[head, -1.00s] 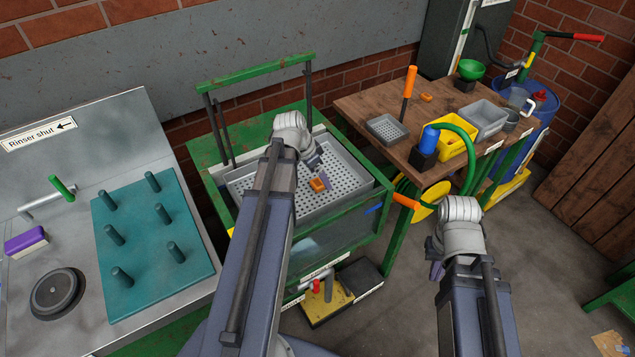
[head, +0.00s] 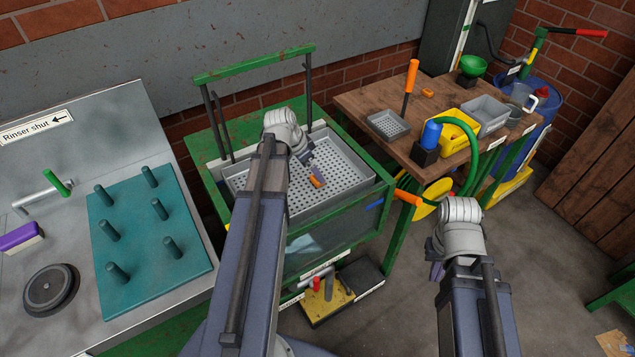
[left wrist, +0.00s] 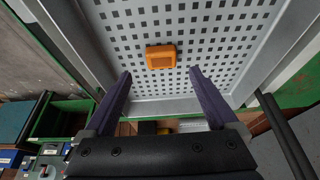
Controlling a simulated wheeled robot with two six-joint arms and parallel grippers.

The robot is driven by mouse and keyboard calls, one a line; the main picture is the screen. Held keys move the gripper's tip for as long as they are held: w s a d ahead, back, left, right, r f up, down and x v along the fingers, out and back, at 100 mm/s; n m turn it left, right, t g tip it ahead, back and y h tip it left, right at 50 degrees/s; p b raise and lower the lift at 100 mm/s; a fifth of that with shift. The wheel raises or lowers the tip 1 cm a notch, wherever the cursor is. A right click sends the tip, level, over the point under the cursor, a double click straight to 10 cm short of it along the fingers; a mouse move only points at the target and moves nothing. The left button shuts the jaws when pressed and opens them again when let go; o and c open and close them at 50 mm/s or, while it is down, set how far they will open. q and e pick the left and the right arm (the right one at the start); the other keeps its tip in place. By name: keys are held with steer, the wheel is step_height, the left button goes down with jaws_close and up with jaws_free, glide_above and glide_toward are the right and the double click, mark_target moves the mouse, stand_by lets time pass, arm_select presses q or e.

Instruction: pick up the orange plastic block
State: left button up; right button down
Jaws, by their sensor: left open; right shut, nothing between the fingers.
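The orange plastic block (head: 315,182) lies on the perforated floor of a grey tray (head: 362,188) in the head view. It shows whole in the left wrist view (left wrist: 161,57), a small rectangular piece with a recessed top. My left gripper (left wrist: 161,73) is open, with its two dark purple fingers spread wider than the block. The block shows just beyond the fingertips, between their lines, and nothing is held. In the head view the left wrist hides part of the tray. My right gripper (head: 437,272) is shut and empty, low at the right, away from the tray.
The tray sits in a green frame with an upright green bar (head: 255,65) behind it. A wooden table (head: 370,104) at the right holds a yellow bin (head: 458,134), grey trays and another small orange piece (head: 427,92). A teal peg board (head: 140,255) lies at the left.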

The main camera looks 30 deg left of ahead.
mark_target(316, 179)
arm_select(q)
steer(key=b+x, duration=0.4)
steer(key=x, duration=0.1)
steer(key=shift+s+a, duration=0.15)
steer(key=shift+a, duration=0.05)
steer(key=shift+c, duration=0.2)
steer(key=c, duration=1.4)
steer(key=shift+r, duration=0.15)
step_height(316, 179, up, 10)
steer(key=p, duration=1)
